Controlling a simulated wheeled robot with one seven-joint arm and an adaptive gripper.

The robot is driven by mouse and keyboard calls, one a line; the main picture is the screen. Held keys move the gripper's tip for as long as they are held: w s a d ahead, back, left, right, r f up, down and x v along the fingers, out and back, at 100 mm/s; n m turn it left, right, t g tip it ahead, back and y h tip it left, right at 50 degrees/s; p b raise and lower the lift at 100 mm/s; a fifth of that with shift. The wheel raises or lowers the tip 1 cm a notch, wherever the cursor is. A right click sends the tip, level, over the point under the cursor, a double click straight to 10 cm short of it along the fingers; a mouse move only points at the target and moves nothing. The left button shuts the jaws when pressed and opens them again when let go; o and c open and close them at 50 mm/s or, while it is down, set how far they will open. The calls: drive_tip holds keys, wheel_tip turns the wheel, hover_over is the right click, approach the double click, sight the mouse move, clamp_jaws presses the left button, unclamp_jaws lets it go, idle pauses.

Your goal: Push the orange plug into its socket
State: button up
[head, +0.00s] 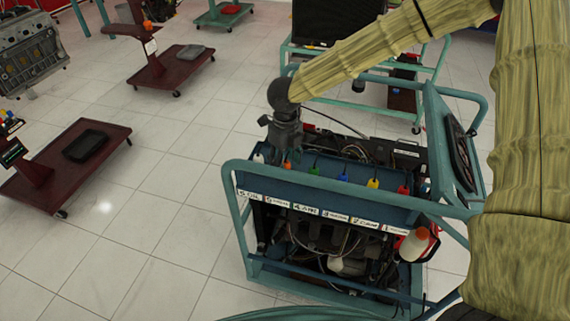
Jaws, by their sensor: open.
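The orange plug (287,164) sits low at the left part of the blue panel (325,180) on top of the engine trainer. It is the second in a row of coloured plugs, right of a white one (259,157). My gripper (284,153) points down right above the orange plug. It is open, and its fingertips are small and dark here. I cannot tell whether they touch the plug. The socket is hidden under the plug and gripper, and I cannot tell how deep the plug sits.
Green (314,170), blue (343,176), yellow (373,183) and red (403,189) plugs stand right of the orange one. The trainer's teal frame rail (350,192) runs in front of the panel. A red cart (65,170) stands at left. The tiled floor between is clear.

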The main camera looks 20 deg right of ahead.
sight(286, 161)
drive_tip(key=shift+f, duration=0.75)
clamp_jaws()
drive_tip(key=shift+r, duration=0.1)
wheel_tip(286, 161, up, 10)
drive_tip(key=shift+f+b, duration=0.1)
drive_tip(key=shift+b, duration=1.1)
